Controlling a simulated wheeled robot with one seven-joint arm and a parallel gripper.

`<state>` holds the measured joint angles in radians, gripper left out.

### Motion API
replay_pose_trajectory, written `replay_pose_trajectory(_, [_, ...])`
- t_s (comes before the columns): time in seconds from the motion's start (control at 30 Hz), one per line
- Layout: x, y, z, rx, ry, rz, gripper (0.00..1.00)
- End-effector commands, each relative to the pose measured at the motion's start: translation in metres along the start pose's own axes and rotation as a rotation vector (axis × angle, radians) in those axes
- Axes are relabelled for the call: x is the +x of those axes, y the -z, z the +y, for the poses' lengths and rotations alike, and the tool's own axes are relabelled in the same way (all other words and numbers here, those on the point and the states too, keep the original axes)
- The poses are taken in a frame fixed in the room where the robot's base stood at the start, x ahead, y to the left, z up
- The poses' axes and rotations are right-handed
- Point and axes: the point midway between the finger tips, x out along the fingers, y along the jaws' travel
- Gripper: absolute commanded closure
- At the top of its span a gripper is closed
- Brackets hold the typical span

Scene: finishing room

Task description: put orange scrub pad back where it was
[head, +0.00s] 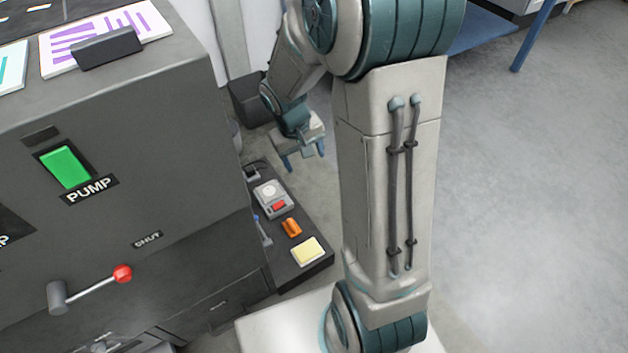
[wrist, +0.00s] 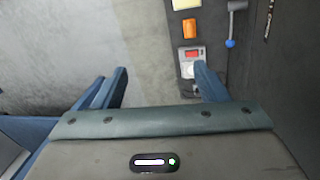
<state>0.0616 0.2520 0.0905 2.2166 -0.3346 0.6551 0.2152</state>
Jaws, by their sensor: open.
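An orange block, which looks like the orange scrub pad (head: 291,227), lies on a narrow dark shelf (head: 290,276) beside the grey machine. It also shows near the top of the wrist view (wrist: 189,28), beyond the fingertips. My gripper (head: 304,157) is open with nothing between its blue fingers. In the head view it hangs past the far end of the shelf, apart from the pad. In the wrist view the fingers (wrist: 163,80) are spread wide, the right one overlapping the shelf's edge in the picture.
A pale yellow pad (head: 308,251) and a grey device with a red part (head: 273,200) flank the orange block on the shelf. Open floor (head: 530,190) lies right.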

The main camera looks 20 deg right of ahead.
Motion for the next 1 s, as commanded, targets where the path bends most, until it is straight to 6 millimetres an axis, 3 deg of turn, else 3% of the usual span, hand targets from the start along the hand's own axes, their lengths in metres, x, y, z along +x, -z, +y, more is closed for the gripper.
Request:
replay_pose_trajectory(0.1, [-0.034, -0.026, 0.000, 0.021, 0.014, 0.013, 0.33])
replay_pose_trajectory(0.3, [-0.076, -0.075, -0.007, 0.050, 0.065, 0.029, 0.33])
replay_pose_trajectory(0.6, [-0.109, -0.136, -0.023, 0.066, 0.157, 0.051, 0.33])
replay_pose_trajectory(0.77, [-0.113, -0.147, -0.025, 0.067, 0.179, 0.055, 0.33])
replay_pose_trajectory(1.0, [-0.113, -0.147, -0.026, 0.067, 0.181, 0.055, 0.33])
